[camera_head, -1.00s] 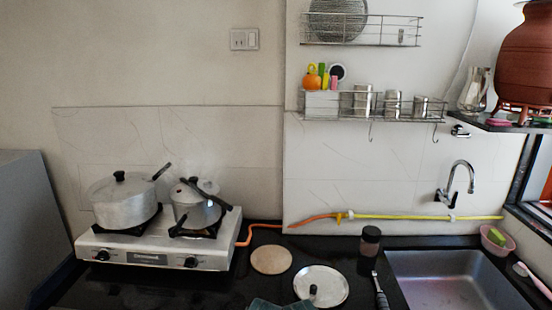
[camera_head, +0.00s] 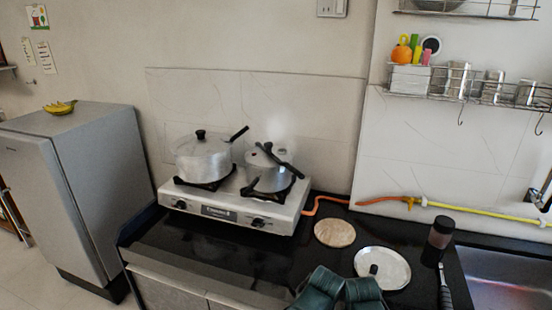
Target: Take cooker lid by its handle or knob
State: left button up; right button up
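A round silver lid (camera_head: 392,262) with a black knob (camera_head: 374,270) lies flat on the dark counter, in front of and right of the stove. A smaller pot, which looks like the cooker (camera_head: 267,180), stands on the right burner with dark handles; a black-handled piece lies across its top. A larger silver pot (camera_head: 204,164) with a lid and black knob (camera_head: 200,134) stands on the left burner.
Beside the silver lid are a brown disc (camera_head: 334,233), a jar (camera_head: 440,235) and a dark-handled utensil (camera_head: 444,288). The sink (camera_head: 500,285) is right, the fridge (camera_head: 75,190) left.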

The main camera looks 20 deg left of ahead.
aim_at(253, 161)
jog(key=j+z, duration=0.3)
jog(key=j, duration=0.5)
jog(key=j+z, duration=0.3)
jog(key=j, duration=0.55)
jog(key=j+z, duration=0.3)
jog(key=j, duration=0.55)
jog(key=k, duration=0.05)
